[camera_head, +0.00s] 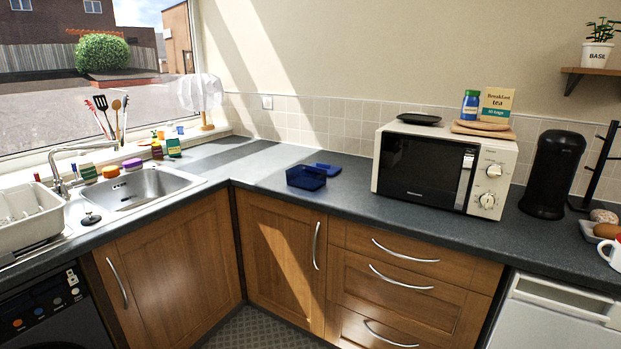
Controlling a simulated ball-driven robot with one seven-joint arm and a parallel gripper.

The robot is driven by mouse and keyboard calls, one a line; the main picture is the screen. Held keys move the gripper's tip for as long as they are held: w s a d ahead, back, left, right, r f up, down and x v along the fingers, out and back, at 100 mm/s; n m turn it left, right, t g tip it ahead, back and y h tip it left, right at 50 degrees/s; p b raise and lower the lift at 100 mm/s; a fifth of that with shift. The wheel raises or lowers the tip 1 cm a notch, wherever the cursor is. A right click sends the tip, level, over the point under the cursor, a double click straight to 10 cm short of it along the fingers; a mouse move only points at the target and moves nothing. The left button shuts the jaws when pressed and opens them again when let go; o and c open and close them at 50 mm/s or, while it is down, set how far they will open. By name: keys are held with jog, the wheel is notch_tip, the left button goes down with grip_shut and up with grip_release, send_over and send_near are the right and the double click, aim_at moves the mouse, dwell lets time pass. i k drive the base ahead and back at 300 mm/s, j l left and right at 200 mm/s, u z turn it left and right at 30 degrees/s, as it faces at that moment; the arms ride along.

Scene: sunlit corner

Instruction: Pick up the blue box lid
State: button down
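A blue box (306,178) stands open on the dark worktop (345,200), left of the microwave. Its blue lid (326,169) lies apart from it on the worktop, just behind and to the right of the box. The lid looks flat; its near left part is close to the box's rim, and I cannot tell if they touch. My gripper is not in view.
A cream microwave (440,168) stands right of the lid, with bare worktop between them. A sink (140,187) and dish rack (28,215) are at the left. Drawer handles (400,278) stick out below the worktop's front edge.

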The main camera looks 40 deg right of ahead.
aim_at(332, 169)
jog(key=i+j+z, duration=0.1)
jog(key=z, duration=0.3)
jog(key=i+j+z, duration=0.2)
jog(key=z, duration=0.25)
jog(key=i+j+z, duration=0.1)
jog(key=i+j, duration=0.2)
jog(key=i+j+z, duration=0.1)
jog(key=i+j, duration=0.2)
jog(key=j, duration=0.2)
jog(key=i+j+z, duration=0.1)
jog(key=i+j, duration=0.15)
jog(key=j, duration=0.2)
jog(key=i+j+z, duration=0.15)
jog(key=j, duration=0.3)
jog(key=i, duration=0.1)
